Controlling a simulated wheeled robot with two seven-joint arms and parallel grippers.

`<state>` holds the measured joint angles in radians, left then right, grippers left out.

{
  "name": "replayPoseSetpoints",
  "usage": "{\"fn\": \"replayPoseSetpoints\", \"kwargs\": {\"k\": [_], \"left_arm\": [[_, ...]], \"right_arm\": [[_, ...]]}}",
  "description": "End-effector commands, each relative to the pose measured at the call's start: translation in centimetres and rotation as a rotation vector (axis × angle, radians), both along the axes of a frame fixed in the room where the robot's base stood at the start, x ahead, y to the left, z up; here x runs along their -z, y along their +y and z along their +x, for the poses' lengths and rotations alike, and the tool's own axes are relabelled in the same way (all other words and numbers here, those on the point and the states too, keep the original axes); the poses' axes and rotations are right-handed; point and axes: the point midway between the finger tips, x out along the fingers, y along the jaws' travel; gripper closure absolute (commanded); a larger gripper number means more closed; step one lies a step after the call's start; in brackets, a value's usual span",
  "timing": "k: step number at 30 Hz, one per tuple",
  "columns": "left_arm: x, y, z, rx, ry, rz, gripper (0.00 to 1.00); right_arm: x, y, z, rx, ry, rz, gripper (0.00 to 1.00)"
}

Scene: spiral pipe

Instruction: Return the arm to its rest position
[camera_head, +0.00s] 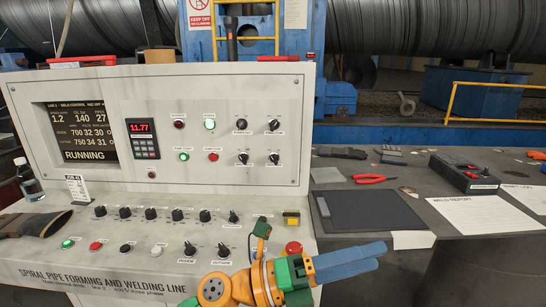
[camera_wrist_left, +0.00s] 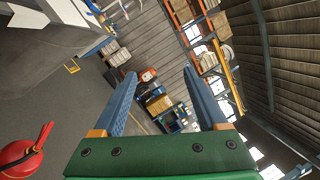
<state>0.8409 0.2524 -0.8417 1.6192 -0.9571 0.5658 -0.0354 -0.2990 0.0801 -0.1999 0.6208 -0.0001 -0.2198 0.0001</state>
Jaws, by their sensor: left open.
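My left gripper (camera_head: 380,256) is at the bottom centre-right of the head view, in front of the right end of the control console (camera_head: 230,277). Its two blue fingers point right and look close together from this side. In the left wrist view the left gripper (camera_wrist_left: 160,73) shows a wide gap between its fingers, with nothing held. My right gripper is in neither view.
The red button (camera_head: 293,248) and yellow switch (camera_head: 291,217) on the console are close to my left gripper. The grey table (camera_head: 340,172) to the right carries a black mat (camera_head: 367,211), red pliers (camera_head: 375,179), a black box (camera_head: 464,173) and papers. A bottle (camera_head: 28,180) stands at the left.

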Motion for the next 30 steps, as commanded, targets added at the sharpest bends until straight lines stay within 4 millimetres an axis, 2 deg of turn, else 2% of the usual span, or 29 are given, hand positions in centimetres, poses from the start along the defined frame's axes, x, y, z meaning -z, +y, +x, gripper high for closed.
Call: {"fn": "replayPoseSetpoints", "kwargs": {"k": [1, 2, 3, 5, 6, 8, 9, 12, 15, 18, 21, 26, 27, 30], "left_arm": [[-1.4, 2.4, 2.3, -0.142, 0.218, -0.228, 0.25], [-1.5, 4.8, 4.3, -0.252, 0.369, -0.362, 0.25], [-0.2, 8.3, 6.7, -0.394, 0.563, -0.506, 0.25], [3.4, 13.1, 9.0, -0.586, 0.821, -0.654, 0.25], [6.6, 16.0, 9.6, -0.705, 0.981, -0.725, 0.25], [11.7, 19.7, 9.2, -0.873, 1.208, -0.799, 0.25], [15.0, 21.6, 8.2, -0.973, 1.343, -0.829, 0.25], [21.7, 25.0, 4.6, -1.181, 1.619, -0.857, 0.25], [26.2, 26.8, 0.3, -1.338, 1.830, -0.847, 0.25], [29.4, 28.0, -4.1, -1.469, 2.002, -0.815, 0.25], [31.6, 28.7, -8.4, -1.584, 2.150, -0.770, 0.25], [33.6, 29.4, -15.2, -1.748, 2.360, -0.671, 0.25], [34.4, 29.4, -15.6, -1.767, 2.380, -0.654, 0.25], [37.3, 29.3, -15.0, -1.781, 2.387, -0.636, 0.25]], "right_arm": [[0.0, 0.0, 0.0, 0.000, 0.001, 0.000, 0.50], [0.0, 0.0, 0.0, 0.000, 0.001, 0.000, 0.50], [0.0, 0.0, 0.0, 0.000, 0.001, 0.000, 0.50], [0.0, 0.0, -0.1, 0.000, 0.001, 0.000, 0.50], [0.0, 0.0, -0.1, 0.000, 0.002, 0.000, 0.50], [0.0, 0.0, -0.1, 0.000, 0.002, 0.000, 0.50], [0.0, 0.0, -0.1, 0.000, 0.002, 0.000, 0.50], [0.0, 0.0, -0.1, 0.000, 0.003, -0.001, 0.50], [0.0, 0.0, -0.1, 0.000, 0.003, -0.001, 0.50], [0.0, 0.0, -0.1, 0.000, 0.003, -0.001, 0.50], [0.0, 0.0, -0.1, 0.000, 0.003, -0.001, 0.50], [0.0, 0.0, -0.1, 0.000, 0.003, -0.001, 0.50], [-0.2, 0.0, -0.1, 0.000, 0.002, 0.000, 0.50], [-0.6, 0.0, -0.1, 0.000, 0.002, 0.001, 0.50]]}}
